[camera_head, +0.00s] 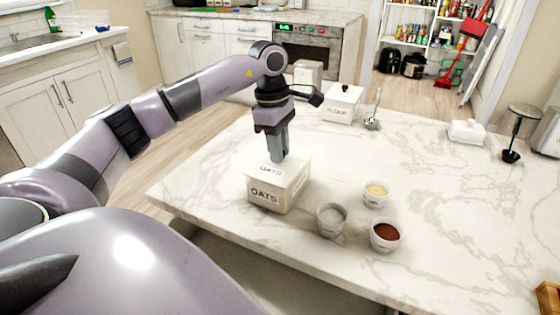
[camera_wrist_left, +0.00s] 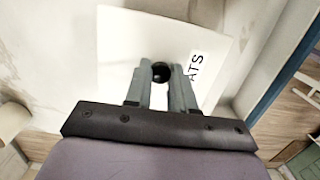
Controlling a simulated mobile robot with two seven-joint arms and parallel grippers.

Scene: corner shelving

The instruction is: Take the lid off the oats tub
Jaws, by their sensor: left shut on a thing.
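The white square oats tub (camera_head: 270,195) stands upright on the marble table, near its left front edge, with "OATS" on its front. Its lid (camera_head: 262,169) is on top and also carries the word OATS. My left gripper (camera_head: 279,158) comes down from above at the middle of the lid. In the left wrist view the gripper (camera_wrist_left: 161,78) is shut on the lid's round black knob (camera_wrist_left: 160,71), one finger on each side. The lid (camera_wrist_left: 130,45) fills the middle of that view. In the head view the knob is hidden by the fingers. My right gripper is not in view.
A flour tub (camera_head: 342,104) stands behind.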

